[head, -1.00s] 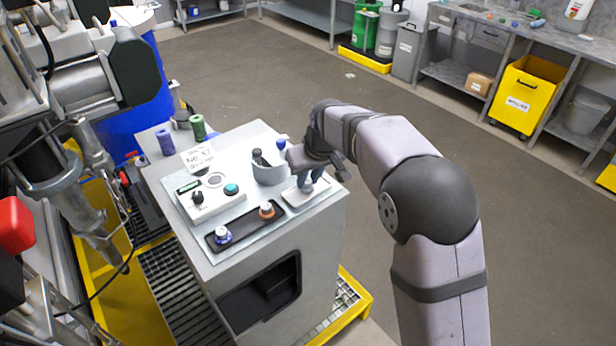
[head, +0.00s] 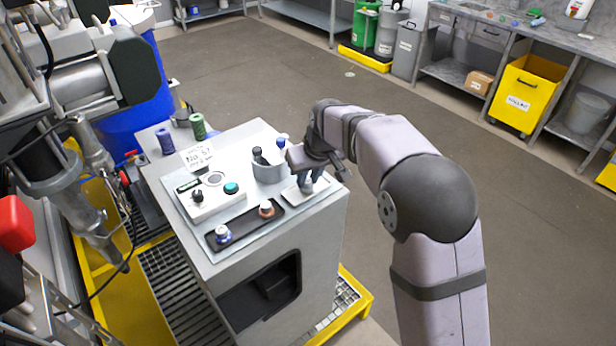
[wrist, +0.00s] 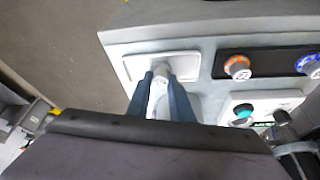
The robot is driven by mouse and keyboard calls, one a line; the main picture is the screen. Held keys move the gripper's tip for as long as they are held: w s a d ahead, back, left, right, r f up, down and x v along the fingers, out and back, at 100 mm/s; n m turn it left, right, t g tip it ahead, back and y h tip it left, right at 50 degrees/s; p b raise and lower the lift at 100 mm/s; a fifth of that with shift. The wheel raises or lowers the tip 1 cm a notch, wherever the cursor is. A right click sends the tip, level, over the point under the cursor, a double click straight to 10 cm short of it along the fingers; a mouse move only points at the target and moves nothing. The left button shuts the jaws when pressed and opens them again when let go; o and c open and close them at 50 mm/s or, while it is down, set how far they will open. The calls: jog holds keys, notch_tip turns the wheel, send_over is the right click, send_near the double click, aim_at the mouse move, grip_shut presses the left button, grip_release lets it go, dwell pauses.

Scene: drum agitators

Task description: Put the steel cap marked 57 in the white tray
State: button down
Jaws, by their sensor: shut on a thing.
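My gripper (head: 308,182) points down over the white tray (head: 294,198) on the near right corner of the machine top. In the wrist view its blue fingers (wrist: 165,88) are shut on a small grey steel cap (wrist: 162,70), within the outline of the white tray (wrist: 132,66). I cannot read a number on this cap, nor tell whether it touches the tray floor. The fingers mostly hide it in the head view. A steel cap with an orange ring (head: 266,209) and one with a blue ring (head: 223,233) stand in the black tray (head: 246,225).
A grey cup (head: 268,172) with dark-handled and blue-topped items stands close behind my gripper. A control box (head: 212,198) with a teal button and a card reading No. 57 (head: 197,157) are to the left. Green and blue spools stand at the back.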

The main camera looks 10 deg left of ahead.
jog(key=shift+f, duration=0.25)
dwell(0.5)
jog(key=c, duration=1.5)
grip_release()
jog(key=shift+o, duration=0.3)
jog(key=shift+o, duration=1.3)
jog(key=shift+r, duration=0.15)
jog(key=shift+r+p, duration=0.95)
jog(key=shift+r, duration=0.2)
jog(key=shift+r, duration=0.1)
